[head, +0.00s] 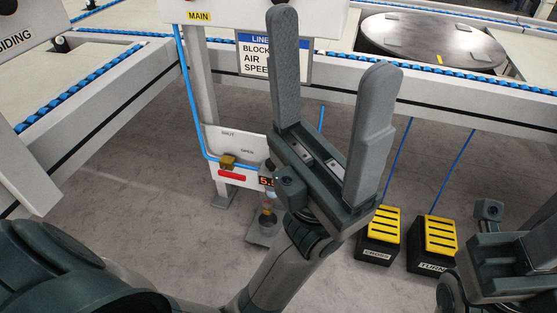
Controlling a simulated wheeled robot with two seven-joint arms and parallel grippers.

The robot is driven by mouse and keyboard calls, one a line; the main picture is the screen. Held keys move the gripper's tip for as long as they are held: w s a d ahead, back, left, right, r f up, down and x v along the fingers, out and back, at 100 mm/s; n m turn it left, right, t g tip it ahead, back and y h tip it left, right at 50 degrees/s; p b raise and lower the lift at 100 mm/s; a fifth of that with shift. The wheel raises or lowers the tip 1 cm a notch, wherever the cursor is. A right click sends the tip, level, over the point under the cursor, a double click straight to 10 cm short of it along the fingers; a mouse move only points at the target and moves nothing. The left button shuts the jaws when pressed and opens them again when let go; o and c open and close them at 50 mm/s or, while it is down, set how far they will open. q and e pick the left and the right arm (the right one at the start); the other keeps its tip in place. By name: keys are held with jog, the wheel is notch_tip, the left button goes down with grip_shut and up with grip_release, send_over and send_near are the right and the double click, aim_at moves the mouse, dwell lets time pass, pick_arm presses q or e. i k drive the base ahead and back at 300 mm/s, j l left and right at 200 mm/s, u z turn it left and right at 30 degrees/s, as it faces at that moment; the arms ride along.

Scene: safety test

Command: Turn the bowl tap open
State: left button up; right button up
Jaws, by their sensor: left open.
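A small brass-coloured tap (227,162) sits on a white panel (212,138) lettered SHUT and OPEN, left of centre in the head view. A red label below it is too small to read, so I cannot tell from lettering whether this is the bowl tap. My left gripper (332,44) is open and empty, fingers pointing up the picture, right of the tap and apart from it. Its body hides part of the panel's right side. My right gripper (505,258) is at the lower right, cut off by the frame edge; its fingers do not show clearly.
A blue hose (186,85) runs down the post to the panel. An orange-lit display (265,181) stands right of the tap, partly hidden. Two yellow-topped black pedals (379,235) (434,243) sit on the floor. A round metal plate (432,41) lies behind. Floor left of the panel is clear.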

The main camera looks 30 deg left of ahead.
aim_at(267, 203)
jog(key=u, duration=1.05)
jog(key=i+l, duration=0.1)
jog(key=l, duration=0.2)
jog(key=i+l, duration=0.15)
jog(key=l, duration=0.15)
jog(key=i+l, duration=0.1)
jog(key=l, duration=0.2)
jog(key=u, duration=0.05)
